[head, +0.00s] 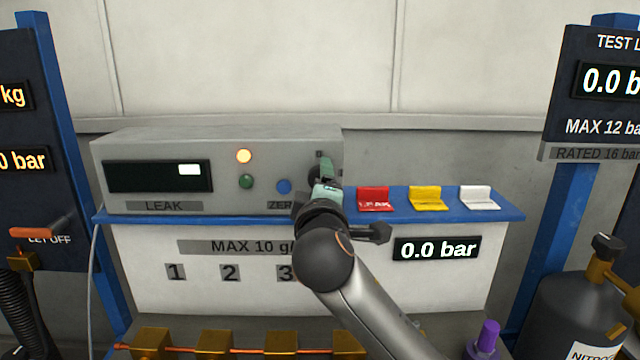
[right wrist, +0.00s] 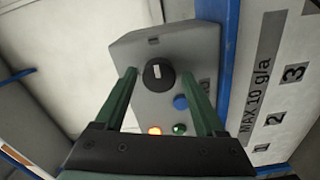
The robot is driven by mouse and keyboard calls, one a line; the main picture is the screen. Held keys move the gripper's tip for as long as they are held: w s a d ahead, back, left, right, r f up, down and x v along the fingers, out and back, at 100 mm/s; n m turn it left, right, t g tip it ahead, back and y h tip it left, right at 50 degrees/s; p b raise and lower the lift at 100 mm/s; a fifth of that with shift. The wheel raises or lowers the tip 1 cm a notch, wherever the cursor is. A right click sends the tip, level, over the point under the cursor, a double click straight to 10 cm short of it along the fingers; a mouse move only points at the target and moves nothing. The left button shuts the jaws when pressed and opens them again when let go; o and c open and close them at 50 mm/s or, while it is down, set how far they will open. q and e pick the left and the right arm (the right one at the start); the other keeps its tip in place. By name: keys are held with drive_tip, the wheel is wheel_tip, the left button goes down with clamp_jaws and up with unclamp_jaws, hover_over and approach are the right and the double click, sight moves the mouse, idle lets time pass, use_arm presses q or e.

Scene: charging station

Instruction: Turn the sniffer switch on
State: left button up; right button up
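The sniffer is a grey box (head: 222,142) on a blue shelf, with a dark display (head: 158,176) showing one small pale block. Its switch, a round black knob with a white mark (right wrist: 158,74), shows in the right wrist view; in the head view my gripper mostly covers it. My right gripper (head: 322,172) is at the right end of the box front. In the right wrist view its two green fingers (right wrist: 163,78) are apart, one on each side of the knob. Whether they touch it I cannot tell. My left gripper is in neither view.
An orange lamp (head: 244,156) glows on the box, above a green button (head: 246,181) and beside a blue button (head: 284,186). Red (head: 375,199), yellow (head: 428,198) and white (head: 479,198) card holders stand right of my gripper. Brass valves (head: 214,342) line the bottom.

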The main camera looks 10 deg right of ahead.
drive_tip(key=shift+o, duration=0.5)
drive_tip(key=s+a+b, duration=0.1)
drive_tip(key=s+a, duration=0.1)
drive_tip(key=s, duration=1)
drive_tip(key=shift+s+a+b, duration=0.15)
drive_tip(key=shift+a+b, duration=0.1)
drive_tip(key=shift+b, duration=0.1)
